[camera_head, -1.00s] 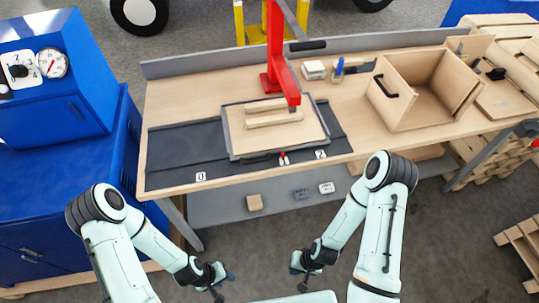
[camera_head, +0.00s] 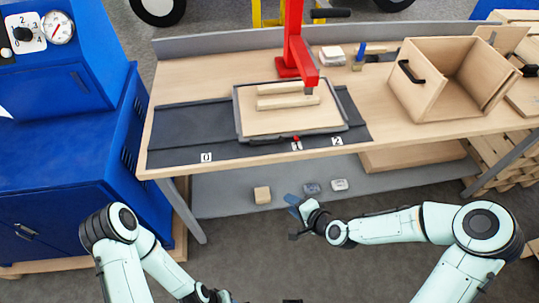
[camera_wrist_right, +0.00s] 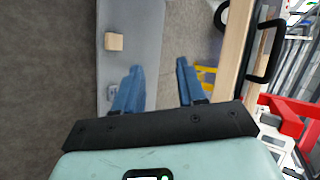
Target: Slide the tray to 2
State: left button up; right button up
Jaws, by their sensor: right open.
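The tray (camera_head: 262,126) is a shallow wooden board with a dark rim and a black handle (camera_head: 268,139) on its front edge. It sits on a dark track (camera_head: 180,130) on the bench and carries two pale wooden bars (camera_head: 288,95). The track's front has labels 0 (camera_head: 206,157), 1 (camera_head: 296,146) and 2 (camera_head: 337,141); a small red marker is at label 1. My right gripper (camera_head: 291,203) is open and empty in front of the bench, below the tray's front edge; its blue fingers (camera_wrist_right: 158,72) stand apart in the wrist view. My left gripper (camera_head: 216,297) is cut off at the bottom edge.
A red press (camera_head: 294,48) stands behind the tray, its arm over it. An open wooden crate (camera_head: 420,98) stands to the right. A lower shelf (camera_head: 225,185) holds a small wooden block (camera_head: 262,195) and two small items. A blue cabinet (camera_head: 65,140) is at left.

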jog(key=w+r+m+t+b, duration=0.2)
jog(key=w+r+t+b, duration=0.1)
jog(key=w+r, duration=0.3)
jog(key=t+y+b, duration=0.1)
jog(key=t+b, duration=0.1)
send_near(269, 142)
jog(key=x, duration=0.4)
jog(key=b+x, duration=0.1)
jog(key=x, duration=0.4)
jog(key=shift+s+f+b, duration=0.1)
jog(key=shift+f+b, duration=0.15)
jog(key=shift+b, duration=0.05)
pick_arm(q)
notch_tip(269, 142, down, 8)
jog(key=shift+r, duration=0.25)
pick_arm(e)
jog(key=shift+x, duration=0.8)
jog(key=shift+c, duration=0.3)
jog(key=shift+d, duration=0.1)
grip_shut()
